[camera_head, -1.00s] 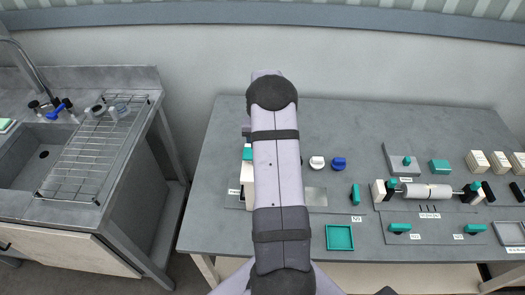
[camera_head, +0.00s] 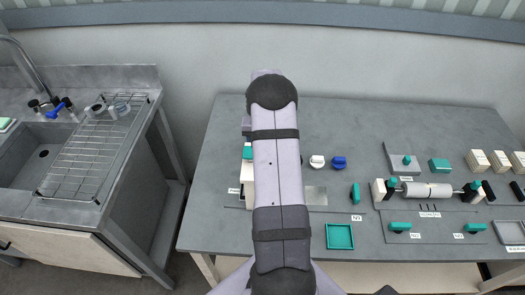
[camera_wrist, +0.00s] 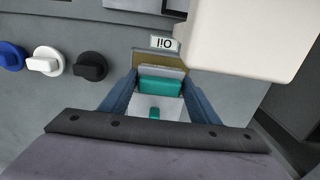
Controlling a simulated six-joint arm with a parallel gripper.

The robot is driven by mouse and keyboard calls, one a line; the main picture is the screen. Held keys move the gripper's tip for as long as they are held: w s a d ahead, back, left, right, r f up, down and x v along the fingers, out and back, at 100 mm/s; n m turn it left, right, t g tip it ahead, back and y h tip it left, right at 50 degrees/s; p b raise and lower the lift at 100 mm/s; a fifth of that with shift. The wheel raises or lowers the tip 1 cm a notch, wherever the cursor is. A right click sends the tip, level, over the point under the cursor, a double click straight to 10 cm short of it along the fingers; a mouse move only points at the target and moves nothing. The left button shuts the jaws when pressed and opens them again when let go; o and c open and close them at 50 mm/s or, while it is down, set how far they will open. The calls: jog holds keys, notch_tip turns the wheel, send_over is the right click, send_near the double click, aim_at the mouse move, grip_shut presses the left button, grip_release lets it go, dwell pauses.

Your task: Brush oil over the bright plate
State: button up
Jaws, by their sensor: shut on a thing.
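In the wrist view my gripper (camera_wrist: 160,88) is shut on a teal-handled tool (camera_wrist: 160,86), which sits between the two blue-grey fingers. The tool's working end is not clear. The sign "OIL" (camera_wrist: 163,43) lies just beyond the fingertips, with a tan-edged shape below it. A bright metal plate (camera_head: 316,196) lies flat on the bench, to the right of my arm in the head view and partly hidden by it. My arm hides the gripper in the head view.
A cream block (camera_wrist: 240,35) stands close at the upper right of the wrist view. Blue (camera_wrist: 10,55), white (camera_wrist: 45,61) and black (camera_wrist: 90,66) knobs are at the left. The head view shows a teal tray (camera_head: 340,236), a roller (camera_head: 428,192) and a sink at left.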

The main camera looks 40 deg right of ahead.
jog(key=shift+s+f+b, duration=0.1)
jog(key=shift+f+b, duration=0.2)
jog(key=shift+f, duration=0.3)
dwell(1.5)
jog(key=shift+r+p, duration=1.8)
jog(key=shift+r, duration=0.8)
jog(key=shift+d, duration=0.1)
